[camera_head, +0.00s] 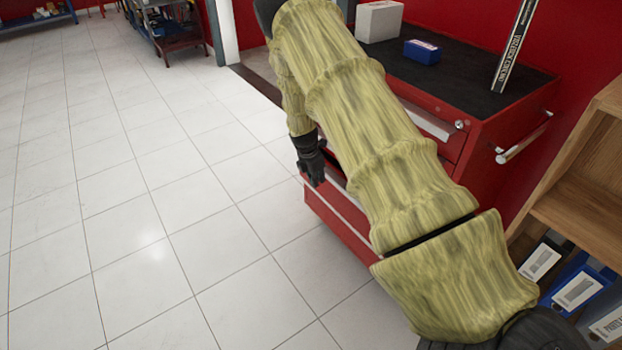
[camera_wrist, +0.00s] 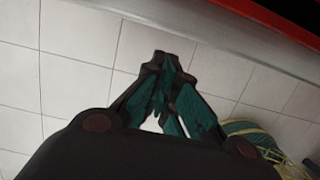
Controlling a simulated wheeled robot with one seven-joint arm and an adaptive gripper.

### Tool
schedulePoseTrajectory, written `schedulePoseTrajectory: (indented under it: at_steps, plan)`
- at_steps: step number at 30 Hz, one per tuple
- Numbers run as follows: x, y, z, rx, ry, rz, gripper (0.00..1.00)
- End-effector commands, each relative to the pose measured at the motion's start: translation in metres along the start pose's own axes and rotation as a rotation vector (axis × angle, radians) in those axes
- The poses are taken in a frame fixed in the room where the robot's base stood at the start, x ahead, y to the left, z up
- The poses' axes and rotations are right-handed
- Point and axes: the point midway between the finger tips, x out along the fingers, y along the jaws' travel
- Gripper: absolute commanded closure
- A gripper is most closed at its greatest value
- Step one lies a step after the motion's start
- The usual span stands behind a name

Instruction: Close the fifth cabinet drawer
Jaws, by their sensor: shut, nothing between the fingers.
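The red tool cabinet (camera_head: 490,135) stands at the right in the head view, largely hidden behind my sleeved arm. One lower drawer (camera_head: 343,218) sticks out from its front, with a dark gap above its edge. I cannot tell by count which drawer it is. My gripper (camera_head: 316,181) points down beside the left end of this drawer; whether it touches is not clear. In the wrist view my gripper (camera_wrist: 160,62) is shut and empty. A drawer's grey edge strip (camera_wrist: 225,42) and red rim run across the upper right there, a little beyond the fingertips.
The cabinet's black top bears a white box (camera_head: 379,21), a blue box (camera_head: 422,51) and an upright ruler-like strip (camera_head: 513,48). A wooden shelf (camera_head: 585,190) with binders stands at the right. The tiled floor (camera_head: 130,200) at the left is clear.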

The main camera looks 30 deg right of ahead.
Motion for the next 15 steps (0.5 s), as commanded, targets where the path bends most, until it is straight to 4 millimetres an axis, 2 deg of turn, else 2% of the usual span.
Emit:
schedulePoseTrajectory:
  at_steps: [6,15]
  plan:
    - [0.004,0.000,0.015,-0.001,0.001,-0.001,1.00]
    - [0.005,0.000,0.017,-0.002,0.001,-0.001,1.00]
